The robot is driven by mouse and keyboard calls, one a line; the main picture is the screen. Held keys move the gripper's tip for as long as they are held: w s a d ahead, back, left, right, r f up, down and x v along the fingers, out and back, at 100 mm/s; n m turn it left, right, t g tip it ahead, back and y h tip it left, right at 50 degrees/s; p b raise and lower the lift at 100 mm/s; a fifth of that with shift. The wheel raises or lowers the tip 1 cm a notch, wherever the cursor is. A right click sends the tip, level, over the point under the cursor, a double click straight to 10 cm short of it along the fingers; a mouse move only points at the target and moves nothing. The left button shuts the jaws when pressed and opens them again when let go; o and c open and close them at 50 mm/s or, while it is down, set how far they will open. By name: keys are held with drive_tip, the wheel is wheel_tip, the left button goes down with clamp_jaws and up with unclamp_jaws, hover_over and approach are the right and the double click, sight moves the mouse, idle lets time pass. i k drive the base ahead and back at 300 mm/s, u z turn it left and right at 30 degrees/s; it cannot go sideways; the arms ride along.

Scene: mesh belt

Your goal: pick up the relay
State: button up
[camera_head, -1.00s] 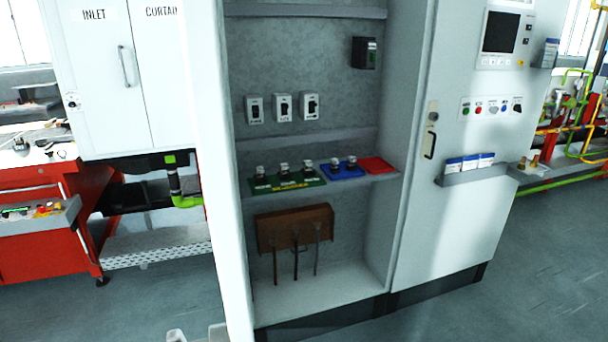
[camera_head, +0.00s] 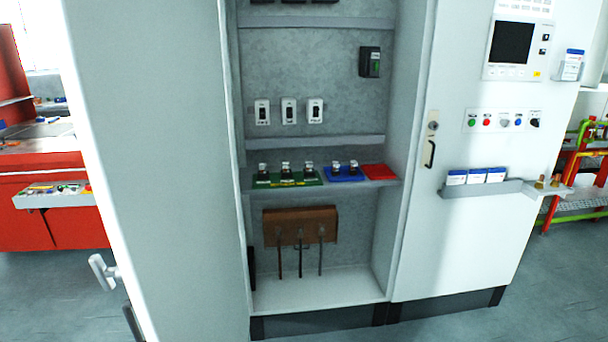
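Several small dark parts with clear or metallic tops, which look like relays, stand on a shelf inside the open white cabinet. Three (camera_head: 285,170) are in a row on a green mat (camera_head: 310,182). Two more (camera_head: 345,167) are on a blue mat (camera_head: 358,177) to their right. A red mat (camera_head: 380,171) at the shelf's right end looks empty. I cannot tell which part is the task's relay. My gripper is not in view.
Shelf edges (camera_head: 315,143) cross above the parts. A brown block (camera_head: 300,226) with three hanging rods is below.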

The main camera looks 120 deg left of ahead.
sight(286, 166)
drive_tip(key=i, duration=0.5)
drive_tip(key=u, duration=4.1)
drive_tip(key=i, duration=0.2)
drive_tip(key=z, duration=0.05)
